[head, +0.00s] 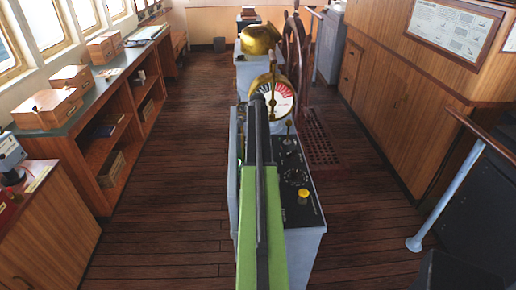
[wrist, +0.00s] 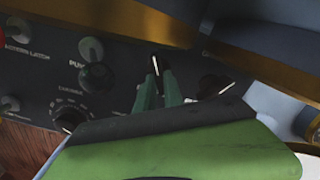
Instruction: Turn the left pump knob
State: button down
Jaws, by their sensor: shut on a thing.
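In the wrist view, a small black knob with a white pointer line (wrist: 156,65) sits on the dark panel (wrist: 122,85). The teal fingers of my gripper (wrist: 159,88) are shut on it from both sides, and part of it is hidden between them. A second black knob with a white line (wrist: 212,84) is just right of the fingers. Which label belongs to each knob is too blurred to read. In the head view, my green and black arm covers the gripper and part of the console (head: 306,243).
Grey knobs (wrist: 91,50) and a dial knob (wrist: 68,117) are left of the fingers. A brass gauge (head: 273,97), a yellow button (head: 303,194) and a wheel (head: 294,45) are on or by the console. Wooden floor is clear on both sides.

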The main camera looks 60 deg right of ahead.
jog(key=shift+w+d, duration=0.1)
jog(key=shift+d, duration=0.05)
jog(key=c, duration=1.5)
grip_release()
jog(key=shift+o, duration=0.2)
notch_tip(320, 180, up, 18)
jog(key=p, duration=1.7)
jog(key=shift+f, duration=0.25)
jog(key=shift+f, duration=0.1)
